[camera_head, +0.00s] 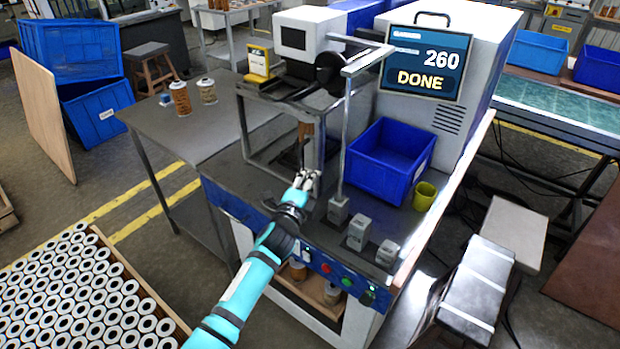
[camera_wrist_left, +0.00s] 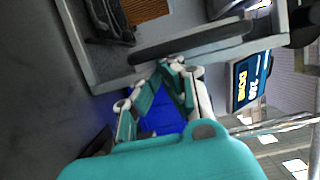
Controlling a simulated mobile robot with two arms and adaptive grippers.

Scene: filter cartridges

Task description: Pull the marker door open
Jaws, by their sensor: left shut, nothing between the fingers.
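The marker is a grey open-frame enclosure (camera_head: 243,128) on the workbench, under a white printer head (camera_head: 300,40). A brown cartridge (camera_head: 305,131) shows inside it, and also in the wrist view (camera_wrist_left: 146,10). In the wrist view a grey frame bar (camera_wrist_left: 112,84) carries a long dark handle-like bar (camera_wrist_left: 190,44), which looks like the door's. I cannot tell how far the door stands open. My left gripper (camera_head: 308,180) is at the enclosure's front. Its fingertips (camera_wrist_left: 172,66) are together and empty, close to the dark bar; contact is unclear. My right gripper is out of view.
A blue bin (camera_head: 382,180) and a yellow-green cup (camera_head: 424,196) stand right of the enclosure. Small grey blocks (camera_head: 358,232) line the bench front. Two cartridges (camera_head: 180,98) stand on the left table, which has free room.

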